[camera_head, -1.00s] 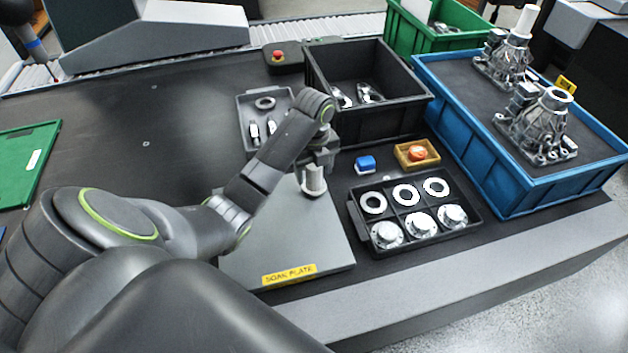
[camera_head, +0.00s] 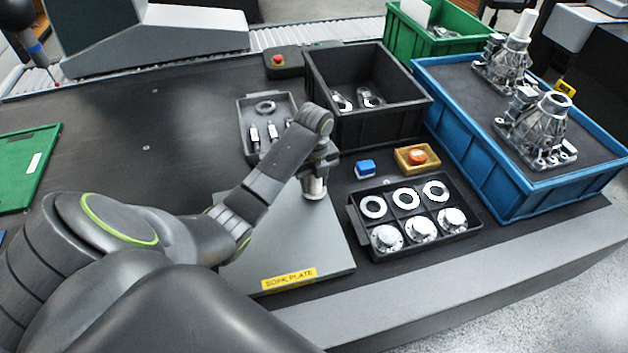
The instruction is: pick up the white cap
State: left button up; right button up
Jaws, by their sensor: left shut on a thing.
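Whether the cap's bottom still touches the plate I cannot tell. My right gripper is not in view.
A black divided tray (camera_head: 354,213) with rings and flanged parts lies right of the plate. A blue block (camera_head: 364,168) and a wooden tray with an orange piece (camera_head: 417,157) sit behind it. A black bin (camera_head: 385,127), a small grey tray (camera_head: 244,125) and a blue crate (camera_head: 510,200) stand nearby.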

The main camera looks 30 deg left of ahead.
pick_arm(q)
jog(key=shift+r, duration=0.5)
notch_tip(320, 180, up, 4)
jog(key=shift+r+p, duration=0.25)
jog(key=shift+p, duration=0.75)
notch_tip(320, 180, up, 5)
jog(key=p, duration=0.4)
jog(key=shift+f+p, duration=0.2)
jog(key=shift+p, duration=0.1)
jog(key=shift+d, duration=0.1)
